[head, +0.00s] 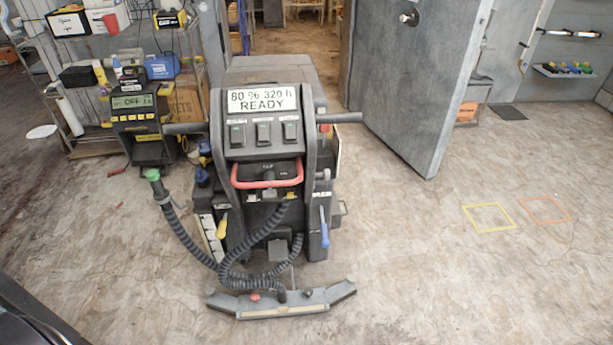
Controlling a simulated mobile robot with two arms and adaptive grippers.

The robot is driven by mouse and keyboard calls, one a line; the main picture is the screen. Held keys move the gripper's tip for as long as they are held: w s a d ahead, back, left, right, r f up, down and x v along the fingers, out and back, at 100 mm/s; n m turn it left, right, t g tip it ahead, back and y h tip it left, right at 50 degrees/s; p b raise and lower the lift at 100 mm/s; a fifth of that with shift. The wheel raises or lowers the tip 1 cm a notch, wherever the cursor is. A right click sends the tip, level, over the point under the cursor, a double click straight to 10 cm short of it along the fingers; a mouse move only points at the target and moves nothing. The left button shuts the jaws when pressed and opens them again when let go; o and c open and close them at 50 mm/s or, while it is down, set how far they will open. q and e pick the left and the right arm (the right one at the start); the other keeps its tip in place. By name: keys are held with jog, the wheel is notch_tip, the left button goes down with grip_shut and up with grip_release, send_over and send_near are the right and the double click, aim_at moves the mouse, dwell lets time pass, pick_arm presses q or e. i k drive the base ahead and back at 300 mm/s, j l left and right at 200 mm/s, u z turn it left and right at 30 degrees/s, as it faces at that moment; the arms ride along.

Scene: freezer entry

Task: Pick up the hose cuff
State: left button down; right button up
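A dark ribbed hose (183,236) hangs at the front of a grey floor-cleaning machine (263,75). One hose end carries a green cuff (152,174), raised at the machine's left side beside a dark charger-like unit. Hose loops (237,275) droop low in front of the machine, near the squeegee bar (282,301). A small dark fitting (282,296) stands on the bar's middle. I cannot tell whether a hose is attached to it. Neither of my grippers is in view.
The charger-like unit (137,122) with an "OFF" display stands left of the machine, before a loaded shelf (100,42). A large grey door (415,75) stands open behind on the right. Yellow (489,218) and orange (545,210) floor outlines lie on clear floor at right.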

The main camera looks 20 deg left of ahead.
aim_at(282, 297)
jog(key=i+j+u, duration=0.1)
jog(key=u, duration=0.85)
jog(key=i+j, duration=0.15)
jog(key=j, duration=0.25)
jog(key=i+j, duration=0.15)
jog(key=j, duration=0.3)
jog(key=i+j+z, duration=0.1)
jog(key=j, duration=0.3)
jog(key=i+j, duration=0.15)
jog(key=j, duration=0.3)
jog(key=i+j, duration=0.1)
jog(key=j, duration=0.35)
jog(key=z, duration=0.05)
